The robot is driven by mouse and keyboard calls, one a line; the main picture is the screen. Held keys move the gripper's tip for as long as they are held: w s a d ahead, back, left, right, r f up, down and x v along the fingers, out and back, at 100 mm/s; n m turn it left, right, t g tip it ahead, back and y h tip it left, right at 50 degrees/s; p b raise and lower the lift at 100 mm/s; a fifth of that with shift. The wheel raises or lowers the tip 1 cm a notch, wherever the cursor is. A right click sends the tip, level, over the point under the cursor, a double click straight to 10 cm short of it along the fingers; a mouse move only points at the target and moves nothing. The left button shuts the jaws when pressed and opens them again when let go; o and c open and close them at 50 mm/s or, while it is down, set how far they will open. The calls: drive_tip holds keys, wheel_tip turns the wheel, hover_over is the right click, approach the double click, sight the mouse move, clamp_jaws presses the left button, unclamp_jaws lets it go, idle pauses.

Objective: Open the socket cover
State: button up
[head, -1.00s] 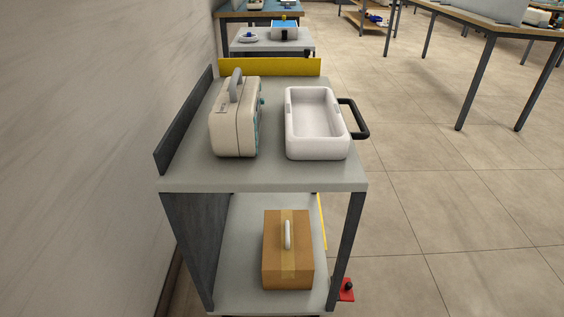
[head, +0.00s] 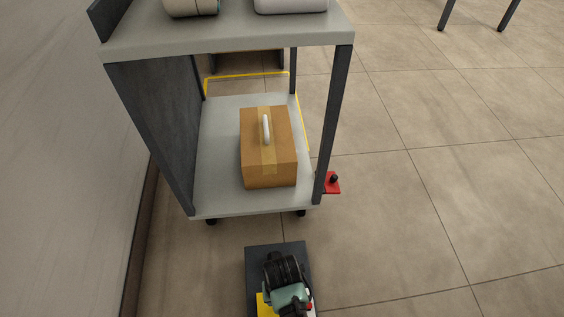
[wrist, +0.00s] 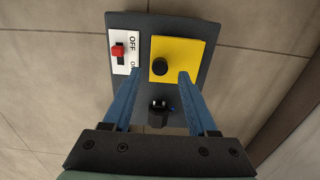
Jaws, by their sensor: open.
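In the head view my arm's end shows at the bottom, with the fingers hidden.
A white tray (head: 290,5) stands right of the case, mostly cut off. A brown handled box (head: 268,165) sits on the cart's lower shelf (head: 218,150). A red piece with a black knob (head: 333,183) is beside the cart's right leg.

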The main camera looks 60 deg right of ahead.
drive_tip(key=shift+f+b, duration=0.8)
drive_tip(key=shift+f, duration=0.9)
drive_tip(key=shift+c, duration=0.2)
clamp_jaws()
